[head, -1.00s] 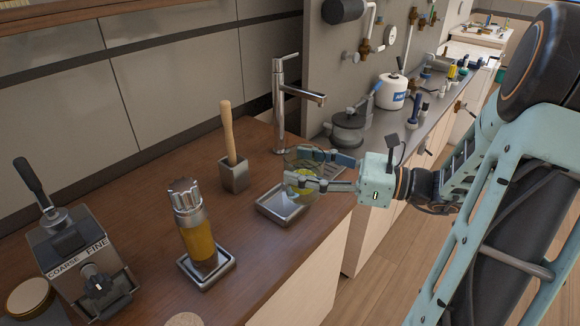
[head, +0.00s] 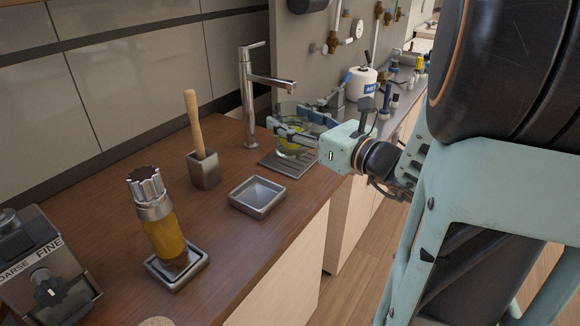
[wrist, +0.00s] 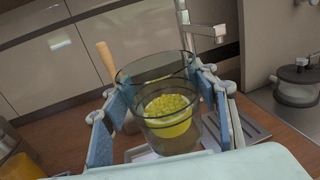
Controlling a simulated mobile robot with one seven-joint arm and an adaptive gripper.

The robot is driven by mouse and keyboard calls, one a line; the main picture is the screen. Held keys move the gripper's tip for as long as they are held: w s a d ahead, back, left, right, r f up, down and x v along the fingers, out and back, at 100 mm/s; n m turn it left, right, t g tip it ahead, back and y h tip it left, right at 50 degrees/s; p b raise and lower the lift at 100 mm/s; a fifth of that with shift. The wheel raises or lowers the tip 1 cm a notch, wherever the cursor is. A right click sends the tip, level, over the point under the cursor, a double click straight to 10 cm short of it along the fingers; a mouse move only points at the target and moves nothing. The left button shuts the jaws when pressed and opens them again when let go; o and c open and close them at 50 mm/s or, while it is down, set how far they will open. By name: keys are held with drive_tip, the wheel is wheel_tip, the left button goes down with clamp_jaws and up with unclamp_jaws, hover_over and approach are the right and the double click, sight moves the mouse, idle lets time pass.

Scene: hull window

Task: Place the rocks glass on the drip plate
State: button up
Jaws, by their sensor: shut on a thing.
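The rocks glass (head: 291,117) is clear, with something yellow in its lower part. It also shows in the wrist view (wrist: 136,82), roughly upright between the fingers. My gripper (head: 294,137) is shut on the glass, with one finger on each side. In the head view, the drip plate (head: 272,163), a dark ribbed plate, lies on the counter below the glass and the tap spout. Its right part shows beside the glass in the wrist view (wrist: 250,128). The gap between the glass bottom and the plate is hard to tell.
The tap (head: 248,100) stands close behind the glass, its spout above it. A square metal tray (head: 240,206) sits in front of the plate. A pestle in a square holder (head: 203,171), an amber bottle on a tray (head: 163,238) and a grinder (head: 45,280) stand to the left.

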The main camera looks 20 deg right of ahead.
drive_tip(key=d+m+h, duration=0.1)
drive_tip(key=w+d+h+b, duration=0.1)
drive_tip(key=shift+w+r+m+t+h, duration=0.1)
drive_tip(key=shift+r+m+t+h, duration=0.1)
drive_tip(key=shift+m+t+h, duration=0.15)
drive_tip(key=shift+w+d, duration=0.15)
drive_tip(key=shift+w, duration=0.1)
drive_tip(key=shift+w+d+f+b, duration=0.2)
drive_tip(key=shift+w+d+f, duration=0.25)
drive_tip(key=shift+w+f, duration=1.75)
drive_tip(key=shift+w+d+f+b, duration=0.25)
drive_tip(key=shift+w+d+f, duration=0.25)
drive_tip(key=shift+w+f, duration=1.65)
drive_tip(key=shift+w+d+f+b, duration=0.2)
drive_tip(key=shift+w+d+f, duration=0.25)
drive_tip(key=shift+w+f, duration=1.75)
drive_tip(key=shift+r, duration=0.15)
drive_tip(key=o, duration=1.3)
drive_tip(key=shift+f, duration=0.2)
drive_tip(key=shift+o, duration=0.2)
